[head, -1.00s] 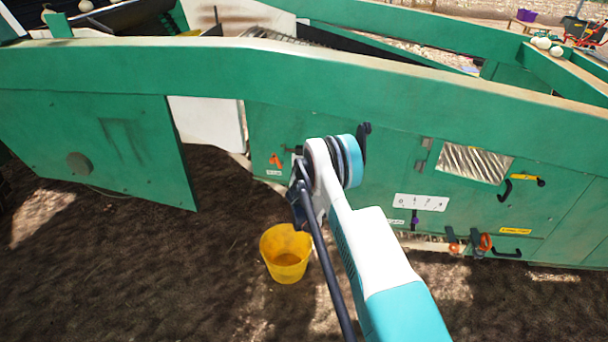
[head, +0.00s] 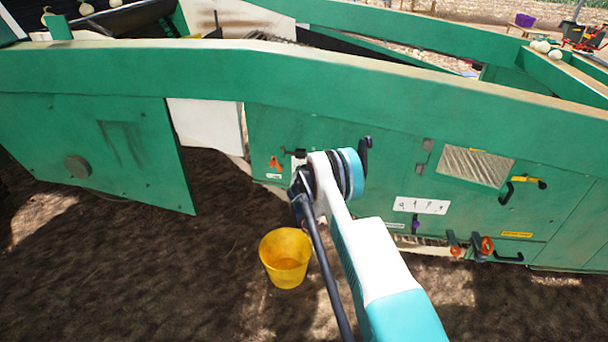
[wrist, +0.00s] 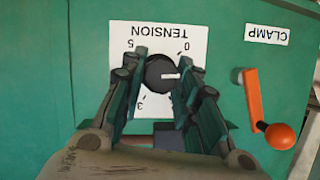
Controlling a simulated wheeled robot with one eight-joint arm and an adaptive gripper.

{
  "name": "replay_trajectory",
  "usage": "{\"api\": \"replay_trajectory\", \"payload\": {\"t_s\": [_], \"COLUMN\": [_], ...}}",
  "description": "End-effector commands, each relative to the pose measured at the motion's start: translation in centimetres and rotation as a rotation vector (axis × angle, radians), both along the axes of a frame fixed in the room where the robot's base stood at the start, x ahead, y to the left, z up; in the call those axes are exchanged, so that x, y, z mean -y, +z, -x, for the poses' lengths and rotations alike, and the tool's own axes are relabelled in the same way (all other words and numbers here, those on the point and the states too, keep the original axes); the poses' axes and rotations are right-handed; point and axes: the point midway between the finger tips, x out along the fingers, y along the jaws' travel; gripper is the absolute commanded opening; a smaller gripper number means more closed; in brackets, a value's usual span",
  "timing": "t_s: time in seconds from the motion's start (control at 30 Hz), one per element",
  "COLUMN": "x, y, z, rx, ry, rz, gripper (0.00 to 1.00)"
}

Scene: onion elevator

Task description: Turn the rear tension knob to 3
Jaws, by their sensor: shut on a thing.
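The tension knob (wrist: 160,75) is round and black with a white pointer mark. It sits on a white dial plate (wrist: 121,35) lettered TENSION, upside down in the wrist view. Digits 5, 0 and 3 show; other marks are hidden behind the fingers. The pointer points right in the picture, a little below the direction of the 0 and away from the 3. My gripper (wrist: 160,82) is shut on the knob, one dark green finger on each side. In the head view my arm hides the knob and most of the plate.
An orange clamp lever (wrist: 265,110) is just right of the dial in the wrist view, below a CLAMP label (wrist: 267,34). In the head view a yellow bucket (head: 286,258) stands on the soil below. Another white scale plate (head: 421,205) is farther right on the green panel.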

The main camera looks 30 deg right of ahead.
Motion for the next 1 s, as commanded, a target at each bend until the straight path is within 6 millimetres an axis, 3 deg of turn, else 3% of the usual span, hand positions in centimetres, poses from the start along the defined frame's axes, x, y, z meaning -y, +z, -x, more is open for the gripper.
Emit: {"api": "replay_trajectory", "payload": {"t_s": [0.4,0.7,0.73,0.8,1.0], "x": [0.18,0.14,0.14,0.14,0.13], "y": [0.02,0.03,0.03,0.03,0.04], "z": [0.19,0.22,0.22,0.22,0.19], "rx": [0.14,0.147,0.147,0.147,0.147], "ry": [-0.001,-0.001,-0.001,-0.001,-0.001], "rz": [-0.211,-0.223,-0.223,-0.223,-0.222], "gripper": [0.05,0.05,0.31,0.47,0.49]}}
